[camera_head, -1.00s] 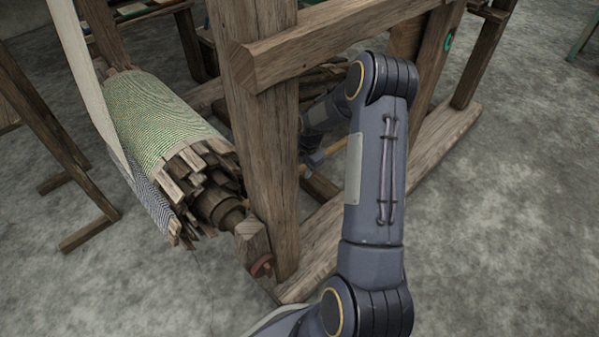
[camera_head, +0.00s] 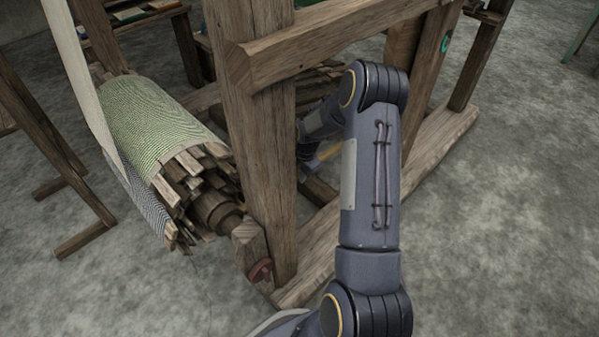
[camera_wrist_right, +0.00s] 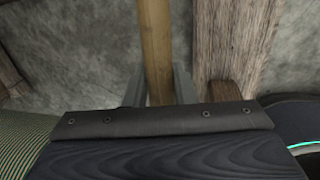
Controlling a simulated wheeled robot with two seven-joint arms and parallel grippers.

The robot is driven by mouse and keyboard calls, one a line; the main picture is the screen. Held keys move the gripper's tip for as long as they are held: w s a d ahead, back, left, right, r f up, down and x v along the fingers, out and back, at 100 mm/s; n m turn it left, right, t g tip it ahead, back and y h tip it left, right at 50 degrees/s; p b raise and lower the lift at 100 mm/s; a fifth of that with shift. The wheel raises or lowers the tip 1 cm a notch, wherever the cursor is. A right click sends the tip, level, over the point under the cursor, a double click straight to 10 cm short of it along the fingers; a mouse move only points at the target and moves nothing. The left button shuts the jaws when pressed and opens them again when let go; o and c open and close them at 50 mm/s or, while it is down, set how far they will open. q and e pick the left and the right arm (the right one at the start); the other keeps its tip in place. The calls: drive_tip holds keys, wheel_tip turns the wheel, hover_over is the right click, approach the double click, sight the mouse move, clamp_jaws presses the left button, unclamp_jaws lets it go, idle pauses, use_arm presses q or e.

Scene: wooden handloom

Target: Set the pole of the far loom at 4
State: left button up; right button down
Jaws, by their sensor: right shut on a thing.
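The pole (camera_wrist_right: 155,45) is a yellowish wooden bar. In the right wrist view it runs up the picture between the two grey fingers of my right gripper (camera_wrist_right: 158,90), which is shut on it. In the head view only a short piece of the pole (camera_head: 329,151) shows, behind the loom's thick front post (camera_head: 262,150) and beside my right arm. My right gripper (camera_head: 311,165) is partly hidden there by the post. The pole's ends and any number marks are hidden. My left gripper is not in view.
The cloth roll (camera_head: 160,125), green and striped with wooden slats, lies left of the post. A top rail (camera_head: 340,40) and a floor beam (camera_head: 430,150) border my right arm. In the wrist view a wooden beam (camera_wrist_right: 232,40) runs close right of the pole. Right floor is clear.

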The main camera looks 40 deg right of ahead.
drive_tip(key=f+y, duration=0.1)
drive_tip(key=f, duration=0.1)
drive_tip(key=a+f+y+b, duration=0.1)
drive_tip(key=f, duration=0.2)
drive_tip(key=shift+s, duration=0.1)
drive_tip(key=c, duration=1.2)
unclamp_jaws()
drive_tip(key=shift+c, duration=0.2)
drive_tip(key=shift+r, duration=0.1)
drive_tip(key=p+v, duration=0.3)
drive_tip(key=v, duration=0.4)
drive_tip(key=shift+r, duration=0.35)
drive_tip(key=shift+s+d, duration=0.1)
